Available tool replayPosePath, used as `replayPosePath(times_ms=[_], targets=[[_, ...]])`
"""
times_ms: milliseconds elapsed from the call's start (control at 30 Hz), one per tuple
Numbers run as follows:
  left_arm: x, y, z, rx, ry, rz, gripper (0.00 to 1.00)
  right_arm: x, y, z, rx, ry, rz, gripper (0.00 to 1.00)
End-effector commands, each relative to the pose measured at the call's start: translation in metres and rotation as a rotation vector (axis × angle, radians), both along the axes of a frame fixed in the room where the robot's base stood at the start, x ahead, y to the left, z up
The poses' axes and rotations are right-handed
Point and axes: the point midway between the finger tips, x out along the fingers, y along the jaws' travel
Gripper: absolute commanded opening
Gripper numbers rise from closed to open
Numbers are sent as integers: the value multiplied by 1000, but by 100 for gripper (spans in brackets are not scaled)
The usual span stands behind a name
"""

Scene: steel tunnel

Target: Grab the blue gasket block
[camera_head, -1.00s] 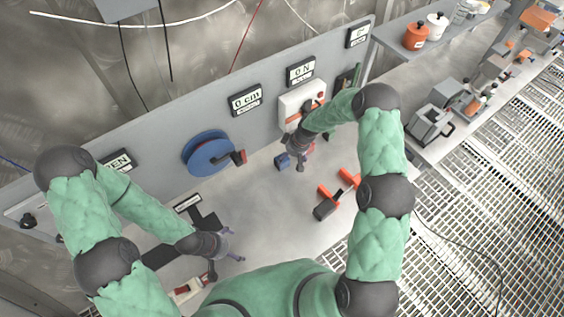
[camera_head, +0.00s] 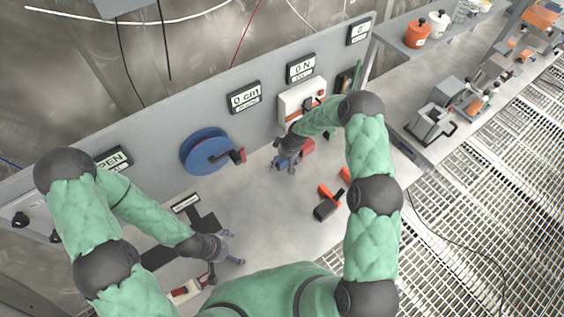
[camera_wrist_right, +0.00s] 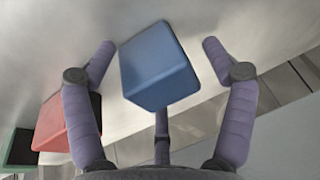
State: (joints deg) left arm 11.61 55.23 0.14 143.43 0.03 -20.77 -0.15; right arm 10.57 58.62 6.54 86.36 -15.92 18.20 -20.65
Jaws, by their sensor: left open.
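The blue gasket block (camera_wrist_right: 157,66) shows in the right wrist view, between and just beyond the spread fingers of my right gripper (camera_wrist_right: 160,47). Gaps show between the block and the fingers on both sides. In the head view my right gripper (camera_head: 285,164) is low over the table in front of the wall panel, and it largely hides the blue block there. My left gripper (camera_head: 234,248) is open and empty over the front left part of the table, far from the block.
A red block (camera_wrist_right: 62,124) lies left of the blue block in the wrist view, with a green block (camera_wrist_right: 20,148) beyond it. A blue reel (camera_head: 204,150) and a white box (camera_head: 298,101) are on the wall panel. An orange-and-black object (camera_head: 326,206) lies to the right.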

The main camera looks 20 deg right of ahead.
Motion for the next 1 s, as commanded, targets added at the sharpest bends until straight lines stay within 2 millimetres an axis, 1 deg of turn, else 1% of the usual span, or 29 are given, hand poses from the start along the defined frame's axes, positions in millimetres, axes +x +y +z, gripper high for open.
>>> replayPosePath(times_ms=[33,67,100,200,533,667,767,933,1000], targets=[[0,0,0,0,0,0,99,0,0,0,0,0,0,62],[0,0,0,0,0,0,99,0,0,0,0,1,0,54],[0,0,0,0,0,0,99,0,0,0,0,1,0,42],[0,0,0,0,0,0,99,-1,0,0,0,1,0,17],[0,0,0,0,0,0,99,-1,0,-1,1,4,0,17],[0,0,1,0,0,0,99,-2,0,2,1,4,0,17],[0,0,3,0,0,0,99,-1,0,10,1,3,1,17],[0,0,8,0,0,0,99,0,0,35,0,-1,0,16],[0,0,19,0,0,0,99,-10,-5,47,0,3,-1,16]])
